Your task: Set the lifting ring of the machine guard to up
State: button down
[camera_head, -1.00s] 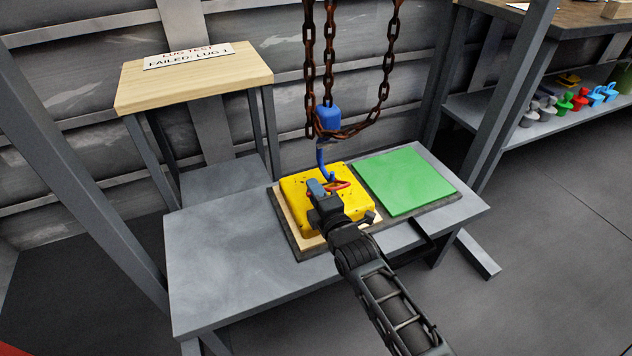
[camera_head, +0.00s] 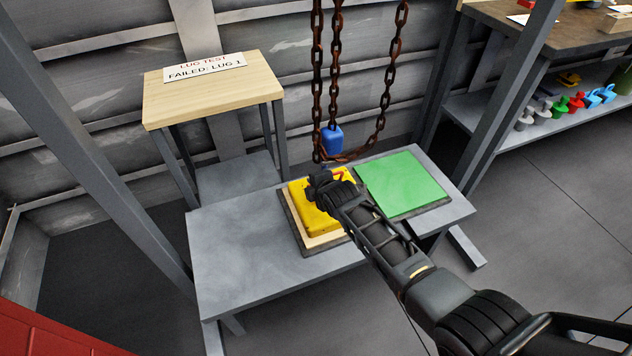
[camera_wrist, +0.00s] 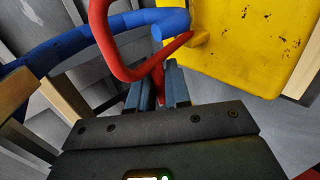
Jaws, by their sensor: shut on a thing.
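The machine guard is a yellow block (camera_head: 309,214) on the bench, with a yellow lug (camera_wrist: 203,38) in the wrist view. The red lifting ring (camera_wrist: 104,42) runs from beside this lug down between my fingers and up to the left. My gripper (camera_wrist: 160,88) is shut on the red ring. A blue hook (camera_wrist: 105,32) crosses the ring close by; I cannot tell whether it passes through it. In the head view my gripper (camera_head: 322,180) is over the guard's back part and hides most of the ring and the hook's lower end.
The hook's blue block (camera_head: 333,140) hangs from rusty chains (camera_head: 335,75) just behind my gripper. A green pad (camera_head: 403,184) lies right of the guard. The grey bench (camera_head: 240,268) is clear at left. A wooden stand (camera_head: 213,101) with a "LUG TEST FAILED: LUG 1" sign stands behind.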

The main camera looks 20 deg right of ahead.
jog(key=shift+w, duration=0.15)
dwell(0.4)
jog(key=c, duration=1.2)
grip_release()
jog(key=shift+r, duration=0.1)
jog(key=shift+p+v, duration=1.5)
jog(key=shift+v, duration=2.35)
jog(key=shift+r, duration=0.1)
